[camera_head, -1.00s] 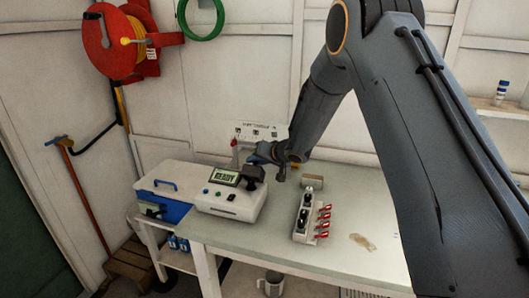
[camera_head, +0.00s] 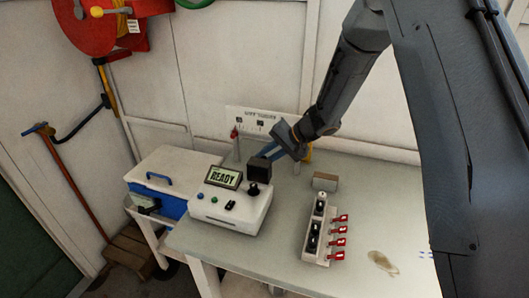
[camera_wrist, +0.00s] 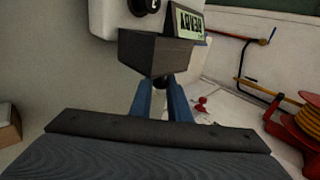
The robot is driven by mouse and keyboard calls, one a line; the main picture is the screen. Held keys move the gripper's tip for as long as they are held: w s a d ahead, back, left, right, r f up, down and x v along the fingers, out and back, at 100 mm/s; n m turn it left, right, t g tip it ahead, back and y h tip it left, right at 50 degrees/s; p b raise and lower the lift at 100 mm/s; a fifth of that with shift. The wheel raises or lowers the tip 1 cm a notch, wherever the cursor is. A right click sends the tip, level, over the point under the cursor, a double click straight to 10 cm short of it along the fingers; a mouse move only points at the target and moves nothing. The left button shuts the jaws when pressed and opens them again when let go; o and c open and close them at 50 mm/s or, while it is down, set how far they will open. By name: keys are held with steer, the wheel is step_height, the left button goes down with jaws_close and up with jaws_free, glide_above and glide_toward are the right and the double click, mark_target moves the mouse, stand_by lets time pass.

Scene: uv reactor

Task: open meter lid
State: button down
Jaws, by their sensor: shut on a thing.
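The meter is a white box (camera_head: 225,208) on the table, with a display reading READY (camera_head: 223,177) and small buttons. Its dark lid (camera_head: 259,172) stands raised at the back right of the meter's top, and a dark round part (camera_head: 253,190) shows in front of it. In the wrist view, the lid (camera_wrist: 158,52) is a dark box shape close ahead of my gripper. My gripper (camera_head: 265,155) reaches in from behind the lid, its blue fingers (camera_wrist: 161,90) shut on a dark knob at the lid's edge. The contact is partly hidden.
A blue and white cooler (camera_head: 168,182) stands left of the meter. A holder with red-handled pieces (camera_head: 322,232) and a small brown block (camera_head: 325,181) are to the right. The wall is close behind; a red hose reel (camera_head: 105,25) hangs at the upper left.

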stand_by(0.5)
steer(key=c, duration=1.7)
jaws_free()
steer(key=shift+o, duration=0.2)
steer(key=shift+d+r, duration=0.1)
steer(key=shift+d, duration=0.05)
steer(key=b+v, duration=0.2)
steer(key=v, duration=0.5)
steer(key=shift+d+r, duration=0.15)
